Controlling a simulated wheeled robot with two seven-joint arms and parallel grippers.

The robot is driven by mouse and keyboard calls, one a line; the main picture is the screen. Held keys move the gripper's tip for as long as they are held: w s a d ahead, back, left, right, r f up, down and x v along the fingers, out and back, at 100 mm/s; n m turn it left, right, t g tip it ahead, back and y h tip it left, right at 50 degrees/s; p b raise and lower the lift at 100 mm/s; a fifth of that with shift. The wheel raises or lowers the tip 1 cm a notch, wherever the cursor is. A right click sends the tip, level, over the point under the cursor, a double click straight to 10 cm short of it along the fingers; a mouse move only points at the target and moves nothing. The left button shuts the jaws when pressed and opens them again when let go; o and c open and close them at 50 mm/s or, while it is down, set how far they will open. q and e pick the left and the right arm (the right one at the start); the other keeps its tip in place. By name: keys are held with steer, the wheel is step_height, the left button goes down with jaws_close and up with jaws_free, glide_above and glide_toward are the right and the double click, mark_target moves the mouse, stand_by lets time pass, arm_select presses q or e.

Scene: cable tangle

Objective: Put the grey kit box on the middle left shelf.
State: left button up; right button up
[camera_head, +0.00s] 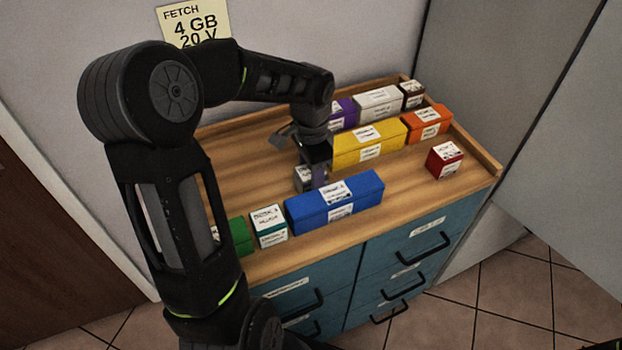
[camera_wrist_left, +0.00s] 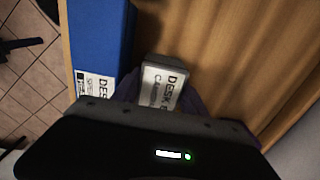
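A small grey box (camera_head: 303,178) with a white label stands on the wooden top of the cabinet, behind the blue box. My left gripper (camera_head: 315,172) reaches down over it from above and partly hides it. A longer light grey box (camera_head: 377,103) stands in the back row. No middle left shelf is recognisable in view.
The blue box (camera_head: 334,201) is close in front of the grey one, with a teal-and-white box (camera_head: 268,225) and a green box (camera_head: 238,235) to its left. Yellow (camera_head: 369,143), orange (camera_head: 427,122) and red (camera_head: 445,160) boxes stand right. The wooden top (camera_head: 240,160) is clear at left.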

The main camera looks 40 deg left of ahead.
arm_select(q)
jaws_close()
step_height(320, 180, up, 10)
steer(key=shift+r+b, duration=0.1)
steer(key=shift+b, duration=0.25)
stand_by(0.5)
stand_by(0.8)
